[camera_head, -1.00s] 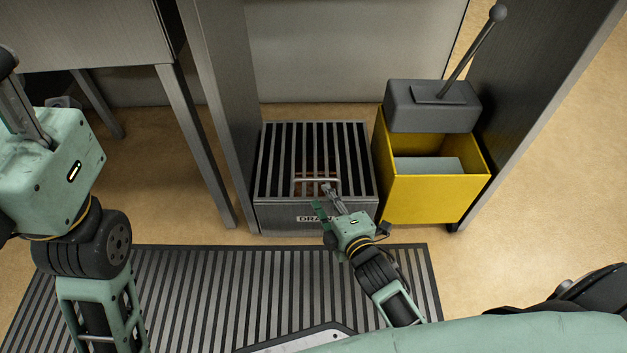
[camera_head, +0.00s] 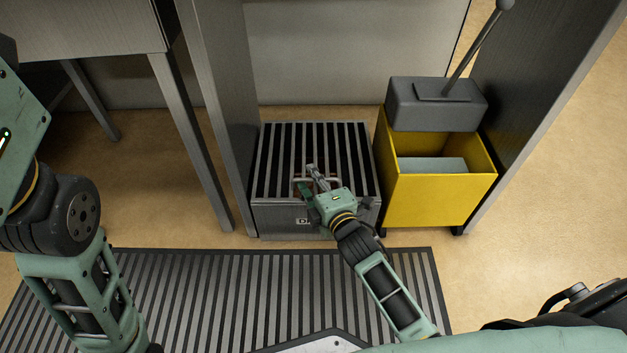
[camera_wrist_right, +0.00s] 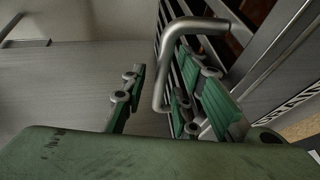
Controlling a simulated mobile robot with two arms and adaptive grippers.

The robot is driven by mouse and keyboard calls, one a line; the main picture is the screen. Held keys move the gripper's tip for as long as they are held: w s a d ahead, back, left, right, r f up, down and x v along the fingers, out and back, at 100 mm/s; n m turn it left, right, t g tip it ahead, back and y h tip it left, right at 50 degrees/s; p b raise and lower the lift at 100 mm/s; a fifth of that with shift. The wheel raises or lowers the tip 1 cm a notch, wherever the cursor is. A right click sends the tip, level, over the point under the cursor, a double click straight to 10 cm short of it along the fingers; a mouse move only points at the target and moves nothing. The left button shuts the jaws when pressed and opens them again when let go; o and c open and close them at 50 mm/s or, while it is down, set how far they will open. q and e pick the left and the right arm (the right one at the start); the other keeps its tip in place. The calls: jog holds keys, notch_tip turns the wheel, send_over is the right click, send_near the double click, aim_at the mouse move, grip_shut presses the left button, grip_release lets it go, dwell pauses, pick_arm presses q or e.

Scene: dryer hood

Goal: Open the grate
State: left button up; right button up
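The grate (camera_head: 338,148) is the dark slatted top of a low grey metal box. It lies flat and closed. Its metal loop handle (camera_head: 296,184) stands at the front edge and also shows in the right wrist view (camera_wrist_right: 205,25). My right gripper (camera_head: 309,180) is at the handle, above the box front. In the right wrist view its green-padded fingers (camera_wrist_right: 172,88) are apart, with the handle's bar between them; I see no clear grip. The gripper hides part of the handle and front label. My left gripper (camera_head: 18,135) is partly at the left edge, its fingers cut off.
A yellow bin (camera_head: 430,201) with a grey lever box (camera_head: 436,103) stands right of the grate. A grey upright panel (camera_head: 218,80) rises close on its left. A striped floor mat (camera_head: 215,300) lies in front.

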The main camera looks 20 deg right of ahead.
jog(key=shift+c, duration=0.6)
grip_shut()
